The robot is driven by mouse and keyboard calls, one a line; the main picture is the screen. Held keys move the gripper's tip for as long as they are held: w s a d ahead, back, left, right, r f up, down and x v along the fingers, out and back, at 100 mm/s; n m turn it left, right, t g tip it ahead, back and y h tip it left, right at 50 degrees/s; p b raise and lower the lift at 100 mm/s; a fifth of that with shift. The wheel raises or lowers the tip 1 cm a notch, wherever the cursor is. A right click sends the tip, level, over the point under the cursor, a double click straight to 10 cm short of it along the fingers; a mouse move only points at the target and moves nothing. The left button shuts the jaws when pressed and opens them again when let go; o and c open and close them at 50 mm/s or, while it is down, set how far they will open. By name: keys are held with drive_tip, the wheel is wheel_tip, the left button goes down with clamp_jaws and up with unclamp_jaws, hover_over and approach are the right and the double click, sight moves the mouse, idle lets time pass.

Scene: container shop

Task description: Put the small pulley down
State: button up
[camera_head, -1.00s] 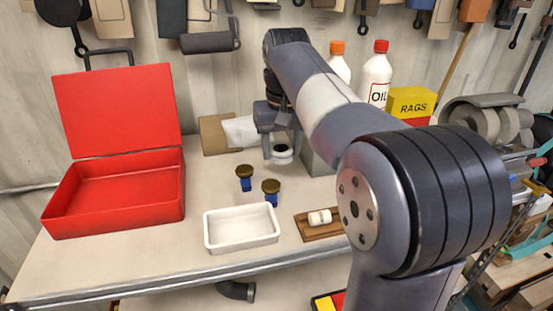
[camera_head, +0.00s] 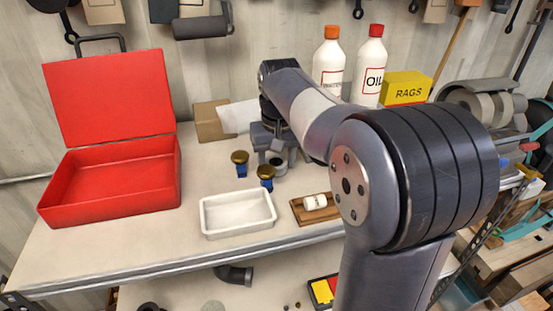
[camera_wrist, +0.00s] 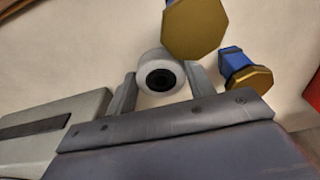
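The small pulley, a pale wheel with a dark centre, shows in the wrist view (camera_wrist: 160,74) between the two fingers, with a finger against each side. In the head view the small pulley (camera_head: 280,166) is low at the fingertips, close to the bench top; whether it touches the bench I cannot tell. My gripper (camera_head: 274,158) is shut on it, near the back middle of the workbench (camera_head: 120,243). The fingers also show in the wrist view (camera_wrist: 159,86).
Two gold-topped blue parts (camera_head: 239,158) (camera_head: 266,174) stand close left of my gripper. A white tray (camera_head: 237,230) and a wooden board (camera_head: 312,215) holding a white cylinder are in front. An open red toolbox (camera_head: 110,208) stands left; bottles (camera_head: 368,72) and a yellow RAGS box (camera_head: 406,90) stand behind.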

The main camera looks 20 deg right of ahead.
drive_tip(key=o, duration=0.4)
drive_tip(key=shift+o, duration=0.2)
drive_tip(key=shift+r, duration=0.1)
drive_tip(key=shift+o, duration=0.2)
wheel_tip(320, 180, up, 12)
drive_tip(key=s, duration=0.1)
drive_tip(key=shift+s, duration=0.15)
drive_tip(key=m+g, duration=0.1)
drive_tip(key=m, duration=0.4)
hover_over(278, 166)
drive_tip(key=w, duration=0.2)
wheel_tip(278, 166, down, 7)
drive_tip(key=shift+a+f, duration=0.1)
drive_tip(key=shift+a, duration=0.05)
drive_tip(key=shift+n, duration=0.3)
drive_tip(key=shift+s+f, duration=0.15)
drive_tip(key=shift+f, duration=1.1)
drive_tip(key=shift+s+f, duration=0.1)
drive_tip(key=shift+f, duration=1.15)
